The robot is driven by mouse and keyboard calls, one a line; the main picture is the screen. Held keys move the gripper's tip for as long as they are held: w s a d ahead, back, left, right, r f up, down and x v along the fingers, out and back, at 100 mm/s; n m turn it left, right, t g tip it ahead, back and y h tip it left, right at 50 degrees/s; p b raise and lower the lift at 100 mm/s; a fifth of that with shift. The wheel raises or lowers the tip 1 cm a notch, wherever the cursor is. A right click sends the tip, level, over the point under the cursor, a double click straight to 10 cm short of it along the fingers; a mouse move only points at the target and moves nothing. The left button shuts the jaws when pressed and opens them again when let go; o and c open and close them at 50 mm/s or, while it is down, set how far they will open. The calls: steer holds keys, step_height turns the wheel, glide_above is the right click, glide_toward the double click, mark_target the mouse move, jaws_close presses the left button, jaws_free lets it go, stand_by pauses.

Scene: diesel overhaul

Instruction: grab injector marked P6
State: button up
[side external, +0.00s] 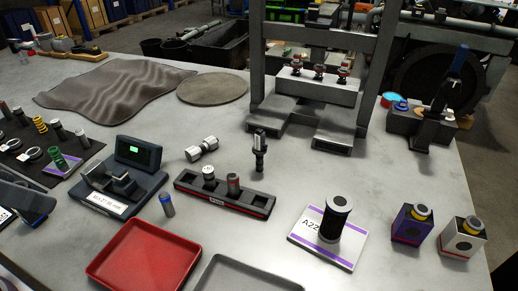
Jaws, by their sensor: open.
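No marking P6 is readable on any part in the side external view, so I cannot tell which one is the injector marked P6. A slim dark injector-like part (260,151) stands upright just behind a black rack. The black rack (255,204) has a red stripe and holds two short cylinders, one silver-topped (209,174) and one grey and reddish (233,183). A small blue and grey cylinder (167,205) stands left of the rack. My gripper is not in view.
A red tray (145,262) and a grey tray (245,278) lie in front. A black cylinder (335,217) stands on a card reading A22. Two small boxes (411,226) (462,238) stand right. A press frame (317,88) rises behind.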

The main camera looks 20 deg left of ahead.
steer(key=c, duration=0.8)
steer(key=shift+o, duration=0.2)
steer(key=w+d+r+m+t+h, duration=0.15)
steer(key=w+d+r, duration=0.25)
steer(key=w+r, duration=0.6)
steer(key=t, duration=0.6)
glide_above(256, 136)
steer(key=s, duration=0.3)
step_height(256, 136, down, 6)
steer(key=shift+m+h, duration=0.25)
steer(key=shift+h, duration=0.2)
steer(key=f, duration=1.8)
steer(key=shift+w+a+f, duration=0.1)
steer(key=shift+a+f, duration=0.1)
steer(key=shift+a, duration=0.05)
steer(key=x, duration=0.7)
steer(key=shift+d, duration=0.15)
